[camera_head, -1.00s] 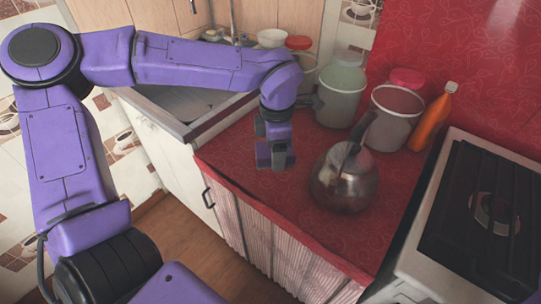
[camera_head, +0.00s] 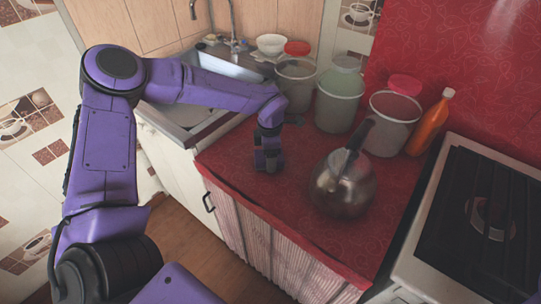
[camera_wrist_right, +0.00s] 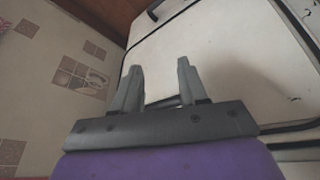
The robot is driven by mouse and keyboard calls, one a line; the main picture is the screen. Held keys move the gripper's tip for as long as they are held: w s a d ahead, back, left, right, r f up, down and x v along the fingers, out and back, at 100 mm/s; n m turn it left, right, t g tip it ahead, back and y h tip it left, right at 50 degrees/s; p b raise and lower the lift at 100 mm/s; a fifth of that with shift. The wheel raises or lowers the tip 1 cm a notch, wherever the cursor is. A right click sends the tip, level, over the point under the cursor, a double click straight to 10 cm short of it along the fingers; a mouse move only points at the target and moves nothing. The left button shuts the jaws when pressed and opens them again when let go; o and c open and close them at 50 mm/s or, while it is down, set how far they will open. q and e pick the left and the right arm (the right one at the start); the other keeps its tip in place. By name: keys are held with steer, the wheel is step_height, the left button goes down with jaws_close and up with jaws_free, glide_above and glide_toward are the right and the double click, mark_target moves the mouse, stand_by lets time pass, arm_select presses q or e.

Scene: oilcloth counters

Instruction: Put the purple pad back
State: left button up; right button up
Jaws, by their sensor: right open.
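I cannot make out a purple pad in either view. My left gripper (camera_head: 267,163) is low over the red counter (camera_head: 225,165), left of the steel kettle (camera_head: 340,190) and apart from it. Its jaws are seen from above and behind, so I cannot tell whether they are open or hold anything. My right gripper (camera_wrist_right: 158,70) shows in the right wrist view with its two grey fingers apart and nothing between them. It is in front of a white panel (camera_wrist_right: 220,60) with a dark edge.
Several pots and canisters stand at the back, including a green-topped pot (camera_head: 338,105) and a grey pot (camera_head: 390,125). An orange bottle (camera_head: 430,122) is beside them. The stove (camera_head: 470,215) is at the right, the sink (camera_head: 180,110) at the back left.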

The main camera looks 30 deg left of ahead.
arm_select(q)
steer(key=shift+f, duration=0.2)
steer(key=o, duration=0.9)
steer(key=shift+s, duration=0.1)
steer(key=shift+o, duration=0.2)
steer(key=shift+f, duration=0.15)
steer(key=shift+s+d, duration=0.1)
steer(key=shift+s, duration=0.05)
step_height(320, 180, up, 13)
steer(key=shift+w, duration=0.2)
steer(key=shift+f, duration=0.1)
